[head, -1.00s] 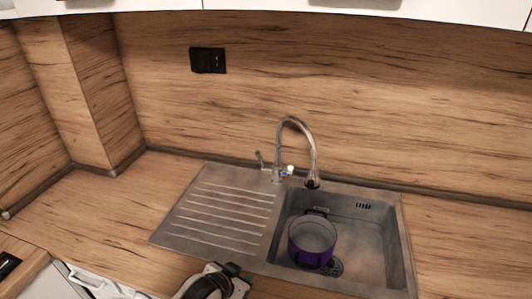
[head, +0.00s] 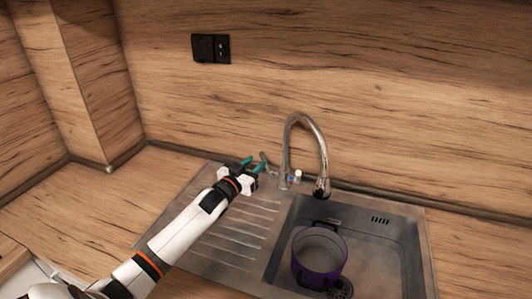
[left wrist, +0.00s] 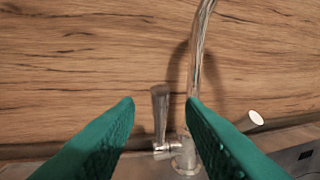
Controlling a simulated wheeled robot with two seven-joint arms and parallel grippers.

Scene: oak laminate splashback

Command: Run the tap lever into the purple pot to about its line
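The purple pot (head: 318,262) stands upright in the sink basin, near the drain, below and in front of the spout. No water stream shows. The chrome tap (head: 305,130) rises behind the basin. Its lever (head: 265,160) is on the left of the tap base; in the left wrist view the lever (left wrist: 160,112) stands upright between the fingertips, farther off. My left gripper (head: 253,163) is above the drainboard, just left of the lever, with its green fingers apart and empty. The fingers (left wrist: 160,105) also show in the left wrist view. The pot's line cannot be made out. My right gripper is not seen.
The steel sink's ribbed drainboard (head: 225,245) lies under my left arm. A small white-topped fitting (head: 297,177) stands beside the tap base. A black socket (head: 211,48) is on the wooden splashback. The counter at left is clear.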

